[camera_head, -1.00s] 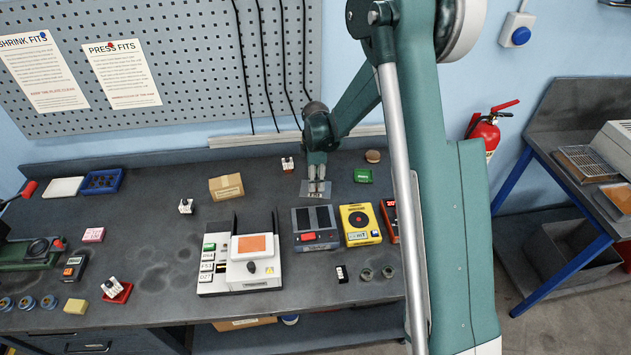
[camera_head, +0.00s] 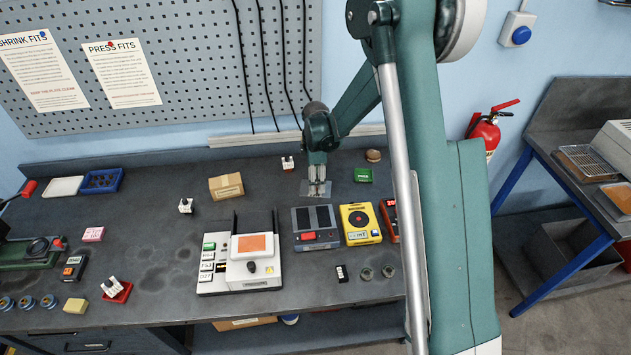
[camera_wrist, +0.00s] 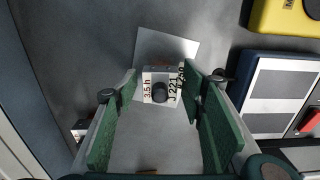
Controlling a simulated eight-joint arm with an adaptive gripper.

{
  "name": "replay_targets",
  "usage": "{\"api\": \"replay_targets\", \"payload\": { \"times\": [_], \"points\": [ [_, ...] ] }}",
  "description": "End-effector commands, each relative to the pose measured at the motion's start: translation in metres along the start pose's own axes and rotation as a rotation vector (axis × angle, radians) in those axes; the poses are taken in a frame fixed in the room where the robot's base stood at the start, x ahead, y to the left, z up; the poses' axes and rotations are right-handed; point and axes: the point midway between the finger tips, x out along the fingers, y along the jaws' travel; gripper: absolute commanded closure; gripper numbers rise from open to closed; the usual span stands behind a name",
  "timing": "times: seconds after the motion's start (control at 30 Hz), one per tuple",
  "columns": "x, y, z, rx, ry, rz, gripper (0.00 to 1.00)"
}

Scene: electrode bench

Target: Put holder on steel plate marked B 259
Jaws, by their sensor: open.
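In the wrist view a white holder (camera_wrist: 160,86) with a dark round knob and "3.5 h" and "221" printed on it stands on a thin steel plate (camera_wrist: 180,45). A mark beside its right side is partly hidden; I cannot read it in full. My gripper (camera_wrist: 160,88) is open, with one green-padded finger on each side of the holder and gaps showing. In the head view my gripper (camera_head: 318,188) is low over the plate (camera_head: 308,189), beyond the dark twin-panel device. There the holder is mostly hidden by the fingers.
The dark twin-panel device (camera_head: 316,228) and yellow device (camera_head: 360,224) stand just in front. A small white block (camera_head: 287,163) is close on the left, a green box (camera_head: 363,175) on the right. A cardboard box (camera_head: 226,187) stands further left. The bench's back edge is near.

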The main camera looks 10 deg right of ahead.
Motion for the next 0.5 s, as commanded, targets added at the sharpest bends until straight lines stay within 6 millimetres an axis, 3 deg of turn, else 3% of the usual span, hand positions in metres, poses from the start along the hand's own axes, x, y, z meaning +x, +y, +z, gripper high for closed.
{"api": "replay_targets", "payload": {
  "times": [0.27, 0.5],
  "points": [
    [-0.016, 0.0, 0.0, 0.0, 0.0, 0.0, 0.59],
    [-0.046, 0.0, 0.0, 0.0, 0.0, 0.0, 0.59]
  ]
}}
